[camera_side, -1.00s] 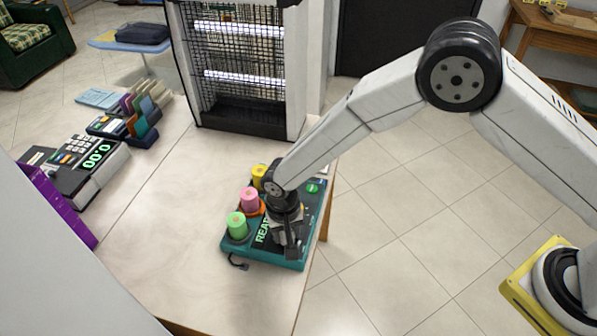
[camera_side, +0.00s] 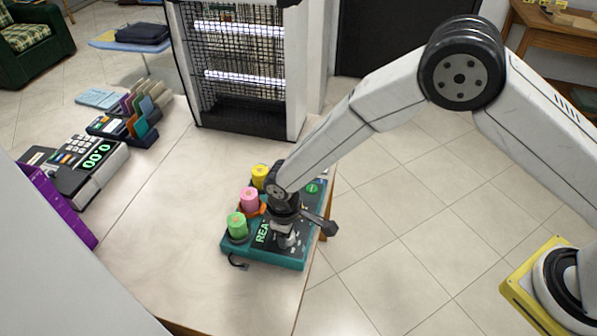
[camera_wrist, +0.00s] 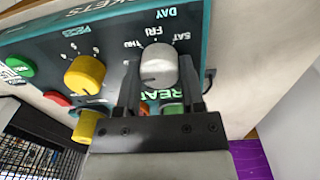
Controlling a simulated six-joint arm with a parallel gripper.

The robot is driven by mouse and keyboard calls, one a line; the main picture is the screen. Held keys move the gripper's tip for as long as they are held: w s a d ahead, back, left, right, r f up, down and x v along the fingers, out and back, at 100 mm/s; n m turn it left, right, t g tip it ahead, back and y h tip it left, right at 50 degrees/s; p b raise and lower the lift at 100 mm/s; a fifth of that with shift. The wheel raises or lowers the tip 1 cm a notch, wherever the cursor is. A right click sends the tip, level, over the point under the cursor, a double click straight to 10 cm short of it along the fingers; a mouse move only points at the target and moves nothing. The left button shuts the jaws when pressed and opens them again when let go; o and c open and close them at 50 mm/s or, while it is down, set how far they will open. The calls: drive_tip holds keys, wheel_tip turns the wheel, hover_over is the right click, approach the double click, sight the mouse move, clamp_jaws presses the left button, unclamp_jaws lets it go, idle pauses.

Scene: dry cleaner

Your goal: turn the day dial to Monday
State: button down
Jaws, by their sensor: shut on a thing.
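The day dial is a silver-grey round knob (camera_wrist: 158,62) on a teal control box (camera_wrist: 25,42). In the wrist view the labels DAY, THU, FRI and SAT show around it; Monday's label is not visible. I cannot read for certain which day the dial points to. My gripper (camera_wrist: 158,82) has one finger on each side of the knob and is shut on it. In the side view my gripper (camera_side: 287,238) is low over the front right of the box (camera_side: 262,257) and mostly hides the knob.
A yellow knob (camera_wrist: 85,75) is beside the dial on the box. Green (camera_side: 237,226), pink (camera_side: 249,199) and yellow (camera_side: 260,175) spools stand along the box's left side. A wire-grilled cabinet with lit tubes (camera_side: 240,75) stands behind.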

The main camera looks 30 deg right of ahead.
drive_tip(key=n, duration=0.4)
drive_tip(key=shift+n, duration=0.3)
drive_tip(key=n, duration=0.3)
drive_tip(key=shift+n, duration=0.3)
drive_tip(key=n, duration=0.4)
drive_tip(key=shift+n+y, duration=0.3)
drive_tip(key=n, duration=0.3)
drive_tip(key=shift+n, duration=0.4)
drive_tip(key=shift+c, duration=1)
unclamp_jaws()
drive_tip(key=shift+r, duration=0.15)
drive_tip(key=shift+s+d+r, duration=0.1)
drive_tip(key=shift+s+r, duration=0.05)
drive_tip(key=shift+r, duration=3.65)
